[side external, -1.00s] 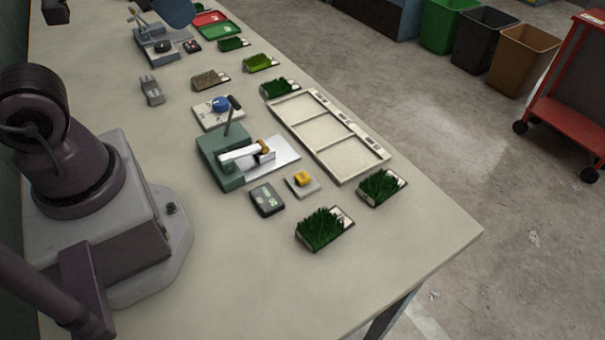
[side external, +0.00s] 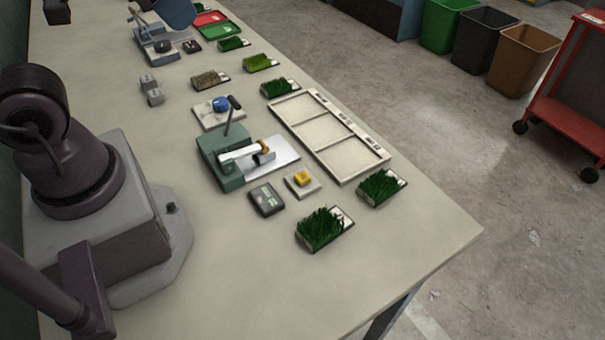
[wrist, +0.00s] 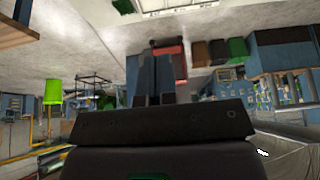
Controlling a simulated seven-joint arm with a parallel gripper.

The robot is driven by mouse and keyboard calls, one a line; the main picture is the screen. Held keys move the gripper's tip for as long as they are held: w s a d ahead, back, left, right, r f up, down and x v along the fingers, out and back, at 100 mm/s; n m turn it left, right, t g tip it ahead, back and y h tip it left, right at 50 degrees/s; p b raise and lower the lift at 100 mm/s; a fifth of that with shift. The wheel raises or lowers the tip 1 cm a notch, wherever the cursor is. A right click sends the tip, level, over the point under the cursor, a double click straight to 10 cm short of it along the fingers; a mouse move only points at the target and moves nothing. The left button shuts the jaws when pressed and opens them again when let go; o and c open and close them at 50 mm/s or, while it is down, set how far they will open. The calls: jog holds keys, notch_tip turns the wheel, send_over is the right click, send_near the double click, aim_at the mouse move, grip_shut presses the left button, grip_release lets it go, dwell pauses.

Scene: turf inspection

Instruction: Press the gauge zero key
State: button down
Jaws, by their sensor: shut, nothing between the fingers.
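A yellow key (side external: 303,178) stands on a small pale plate, right of a dark box with a small readout (side external: 267,199). A green-based gauge with a lever and a metal plate (side external: 224,163) is just behind them. A blue domed button (side external: 221,104) sits on another pale plate farther back. No label shows which one is the zero key.
Turf samples (side external: 325,229) and (side external: 381,187) lie near the front right. A pale divided frame (side external: 352,158) is on the right of the bench. A grey two-block fixture (side external: 151,91) stands farther back. The bench front is clear. Bins (side external: 524,60) and a red cart (side external: 570,100) stand beyond.

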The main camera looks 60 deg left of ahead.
jog(key=w+a+f+g+y, duration=0.2)
jog(key=w+a+f+g, duration=0.15)
jog(key=f, duration=0.45)
jog(key=m+t+h, duration=0.1)
jog(key=t+h, duration=0.3)
jog(key=h, duration=0.5)
send_over(302, 174)
notch_tip(302, 174, down, 14)
jog(key=r, duration=0.1)
jog(key=shift+f, duration=0.25)
jog(key=shift+f, duration=4.45)
jog(key=shift+f, duration=0.1)
